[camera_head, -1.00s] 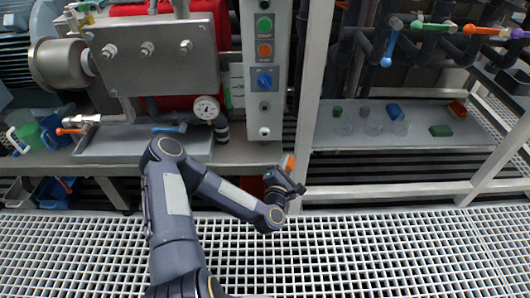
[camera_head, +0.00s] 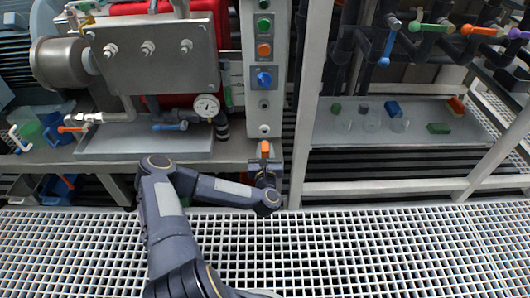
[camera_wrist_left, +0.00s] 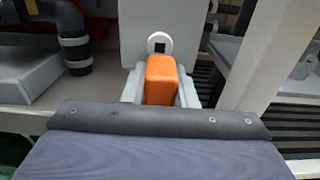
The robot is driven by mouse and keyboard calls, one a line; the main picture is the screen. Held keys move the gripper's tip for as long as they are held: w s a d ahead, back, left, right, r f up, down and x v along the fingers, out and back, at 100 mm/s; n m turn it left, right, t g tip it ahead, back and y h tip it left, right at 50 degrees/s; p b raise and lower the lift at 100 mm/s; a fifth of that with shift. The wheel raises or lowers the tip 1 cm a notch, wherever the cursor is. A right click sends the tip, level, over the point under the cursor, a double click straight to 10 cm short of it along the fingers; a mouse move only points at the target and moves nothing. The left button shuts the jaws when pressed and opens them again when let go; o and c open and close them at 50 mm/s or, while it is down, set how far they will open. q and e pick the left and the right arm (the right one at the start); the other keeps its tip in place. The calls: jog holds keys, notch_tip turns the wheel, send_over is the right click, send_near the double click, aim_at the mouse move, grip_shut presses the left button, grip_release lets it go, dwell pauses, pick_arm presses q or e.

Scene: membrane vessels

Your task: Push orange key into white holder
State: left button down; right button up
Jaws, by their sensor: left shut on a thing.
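The orange key (camera_head: 265,147) is held upright in my left gripper (camera_head: 265,160), just below the foot of the grey control panel. In the left wrist view the orange key (camera_wrist_left: 161,79) sits between the two pale fingers, which are shut on it. The white holder (camera_wrist_left: 159,43) is a round white ring with a dark slot on the panel face, straight beyond the key. In the head view the white holder (camera_head: 264,130) is small, near the panel's bottom. A gap seems to lie between key and holder. My right gripper is out of view.
The grey panel (camera_head: 258,102) carries a blue switch (camera_head: 264,79) and an orange button (camera_head: 264,50) above. A white post (camera_head: 309,120) stands close on the right. A pressure gauge (camera_head: 207,106) and pipes are on the left. The floor grating (camera_head: 400,250) is clear.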

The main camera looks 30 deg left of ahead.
pick_arm(q)
jog(key=shift+x, duration=2.5)
jog(key=shift+b, duration=0.9)
jog(key=shift+w+a, duration=0.25)
jog(key=shift+w, duration=0.15)
dwell(0.5)
jog(key=c, duration=1.1)
grip_release()
